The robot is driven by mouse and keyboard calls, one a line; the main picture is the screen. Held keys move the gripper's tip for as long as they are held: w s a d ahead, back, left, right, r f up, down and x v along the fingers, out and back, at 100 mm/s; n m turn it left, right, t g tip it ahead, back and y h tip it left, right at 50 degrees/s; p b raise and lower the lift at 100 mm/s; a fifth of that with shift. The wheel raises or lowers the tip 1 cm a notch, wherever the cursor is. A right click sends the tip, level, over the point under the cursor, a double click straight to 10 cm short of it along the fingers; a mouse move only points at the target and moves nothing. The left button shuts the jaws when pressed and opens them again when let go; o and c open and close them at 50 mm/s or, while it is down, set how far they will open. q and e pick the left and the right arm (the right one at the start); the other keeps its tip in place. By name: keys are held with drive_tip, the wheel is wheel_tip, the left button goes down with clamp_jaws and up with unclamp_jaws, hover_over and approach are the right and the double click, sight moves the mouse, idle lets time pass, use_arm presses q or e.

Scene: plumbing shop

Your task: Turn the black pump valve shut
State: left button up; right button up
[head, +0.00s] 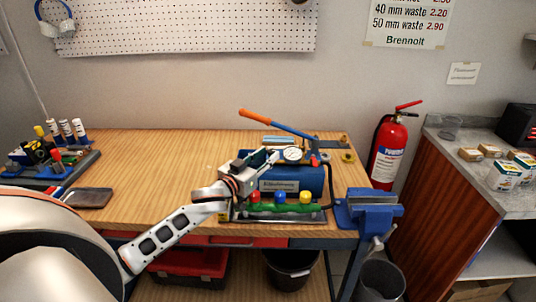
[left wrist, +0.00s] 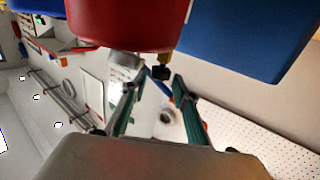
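The pump is a blue tank (head: 292,181) with a white label, a round gauge (head: 292,154) and a long lever with an orange handle (head: 258,117). It stands on the wooden bench. My left gripper (head: 268,157) is over the tank's left end, left of the gauge. In the left wrist view its two green-lined fingers (left wrist: 152,86) are apart, with nothing clearly held between them. A small black knob (left wrist: 161,73) on a brass-coloured stem shows near the fingertips, under a red part (left wrist: 130,22); contact cannot be told. I cannot pick out this knob in the head view. My right gripper is not in view.
A green manifold (head: 266,208) with red, blue and yellow knobs lies in front of the tank. A blue vise (head: 368,211) is at the bench's right corner. A fire extinguisher (head: 390,152) stands behind it. The bench (head: 150,160) left of my arm is mostly clear.

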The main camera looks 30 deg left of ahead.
use_arm(q)
drive_tip(key=shift+w, duration=0.55)
clamp_jaws()
